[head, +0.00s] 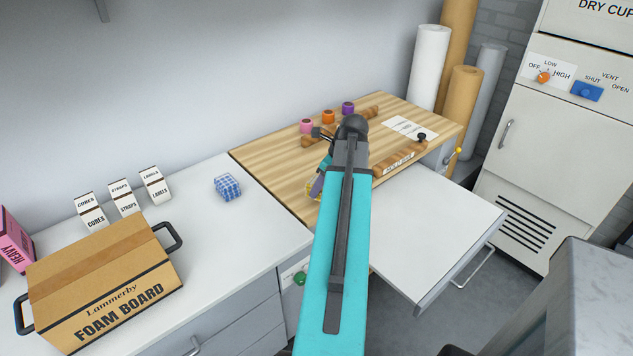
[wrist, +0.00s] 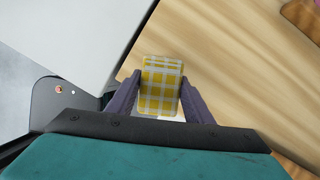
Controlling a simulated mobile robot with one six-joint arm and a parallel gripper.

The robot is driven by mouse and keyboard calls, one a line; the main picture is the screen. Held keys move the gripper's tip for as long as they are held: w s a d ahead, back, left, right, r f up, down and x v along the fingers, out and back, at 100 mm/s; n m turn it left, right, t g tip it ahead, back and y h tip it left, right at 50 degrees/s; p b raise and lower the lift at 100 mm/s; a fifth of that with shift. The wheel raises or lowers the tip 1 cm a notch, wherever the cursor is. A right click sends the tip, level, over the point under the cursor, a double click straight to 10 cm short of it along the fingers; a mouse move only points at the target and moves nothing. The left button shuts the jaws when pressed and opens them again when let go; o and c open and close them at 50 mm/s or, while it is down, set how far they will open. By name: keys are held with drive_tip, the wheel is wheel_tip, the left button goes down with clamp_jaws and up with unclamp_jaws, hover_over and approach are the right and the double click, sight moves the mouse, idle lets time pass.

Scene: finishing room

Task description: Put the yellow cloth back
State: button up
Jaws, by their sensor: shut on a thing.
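The yellow cloth (wrist: 160,88) is a folded yellow-and-white checked pad. My gripper (wrist: 160,80) is shut on it, one purple finger on each side. The wrist view shows pale striped wood behind the cloth, near the edge where a light grey surface begins. In the head view my gripper (head: 317,187) is near the front left edge of the wooden top (head: 262,158), mostly hidden by my arm. Only a sliver of yellow shows beside a finger there. I cannot tell whether the cloth touches the wood.
A blue checked cloth (head: 228,187) lies on the white counter (head: 215,240) to the left, near small label boxes (head: 122,199) and a foam board box (head: 100,285). Spools (head: 328,117) stand at the wooden top's back. A white pull-out board (head: 440,235) extends at right.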

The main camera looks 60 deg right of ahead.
drive_tip(key=shift+w+d+f+p, duration=0.15)
drive_tip(key=shift+w+d+p, duration=0.1)
drive_tip(key=shift+w+d, duration=0.85)
drive_tip(key=shift+w+d+f+p, duration=0.1)
drive_tip(key=shift+w+d+p, duration=0.15)
drive_tip(key=shift+w+d, duration=0.8)
drive_tip(key=shift+s, duration=0.1)
drive_tip(key=shift+f, duration=0.1)
drive_tip(key=shift+f+p, duration=0.45)
drive_tip(key=shift+f, duration=1.25)
drive_tip(key=shift+f, duration=0.1)
drive_tip(key=o, duration=1)
